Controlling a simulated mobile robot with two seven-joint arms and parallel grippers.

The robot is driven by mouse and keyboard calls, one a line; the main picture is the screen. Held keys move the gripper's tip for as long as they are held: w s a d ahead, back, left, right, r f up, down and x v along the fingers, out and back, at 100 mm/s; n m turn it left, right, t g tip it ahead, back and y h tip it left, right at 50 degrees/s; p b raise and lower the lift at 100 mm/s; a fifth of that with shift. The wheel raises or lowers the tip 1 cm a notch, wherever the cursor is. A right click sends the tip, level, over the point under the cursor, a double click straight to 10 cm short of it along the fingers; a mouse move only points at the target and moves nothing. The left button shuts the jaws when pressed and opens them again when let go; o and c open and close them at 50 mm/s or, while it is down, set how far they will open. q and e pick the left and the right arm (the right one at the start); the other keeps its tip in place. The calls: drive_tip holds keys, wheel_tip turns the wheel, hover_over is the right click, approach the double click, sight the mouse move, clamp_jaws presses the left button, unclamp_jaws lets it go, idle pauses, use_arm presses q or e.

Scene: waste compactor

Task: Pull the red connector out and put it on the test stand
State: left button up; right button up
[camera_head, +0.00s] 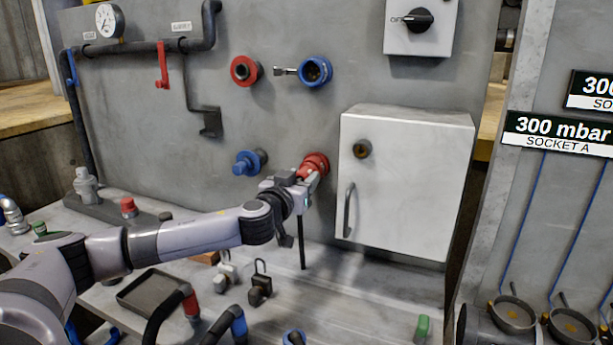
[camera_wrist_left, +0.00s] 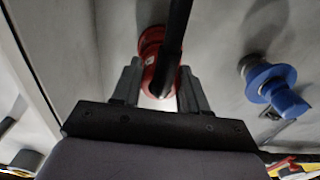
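The red connector (camera_head: 314,164) sits at the grey wall panel, left of the white cabinet, with a black hose hanging below it. My left gripper (camera_head: 304,178) is at the connector. In the left wrist view the two fingers (camera_wrist_left: 160,88) lie close on either side of the red connector (camera_wrist_left: 153,44), and they appear shut on it. The black hose crosses in front of it there. Its far end in the wall is partly hidden. My right gripper is in neither view. I cannot tell for sure which thing is the test stand.
A blue connector (camera_head: 250,162) sticks out left of the red one. The white cabinet (camera_head: 405,185) with a handle stands close on the right. Below is a grey bench (camera_head: 345,290) with a tray (camera_head: 155,291), padlocks and hose ends. A sign (camera_head: 560,132) reads 300 mbar, SOCKET A.

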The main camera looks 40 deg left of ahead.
use_arm(q)
drive_tip(key=c, duration=0.5)
drive_tip(key=shift+c, duration=0.2)
drive_tip(key=shift+s, duration=0.1)
drive_tip(key=shift+s+b, duration=0.2)
drive_tip(key=shift+b, duration=0.1)
drive_tip(key=shift+s+d, duration=0.1)
drive_tip(key=shift+s, duration=0.1)
drive_tip(key=shift+b+v, duration=1.3)
drive_tip(key=shift+v, duration=1.45)
